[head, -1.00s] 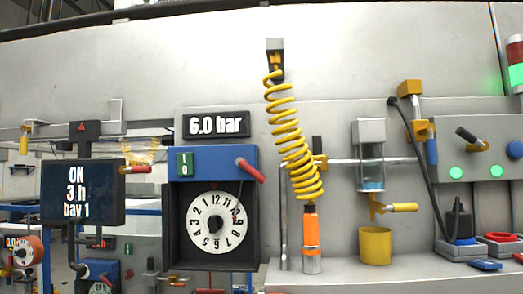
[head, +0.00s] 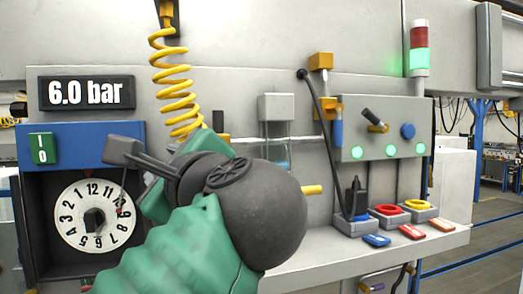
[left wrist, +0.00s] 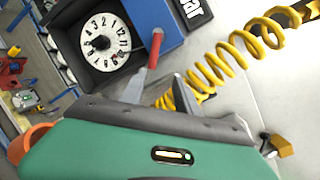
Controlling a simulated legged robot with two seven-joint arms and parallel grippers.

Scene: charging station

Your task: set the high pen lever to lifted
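The chart recorder has a blue housing (head: 70,146) over a round white dial (head: 72,231). Its red-handled lever (left wrist: 156,47) shows in the left wrist view, standing out from the blue housing beside the dial. In the head view the lever is hidden behind my left gripper (head: 123,151), which is in front of the housing's right part. In the left wrist view my left gripper (left wrist: 160,80) has its two grey fingers apart with nothing between them. The red handle's end is close to the fingertips, nearest the left finger; contact cannot be told. My right gripper is not in view.
A 6.0 bar sign (head: 87,93) is above the housing. A yellow coiled hose (head: 172,75) hangs just right of it, close to my left gripper. Farther right are a grey panel with green lights (head: 390,150) and a shelf (head: 440,240) with colored rings.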

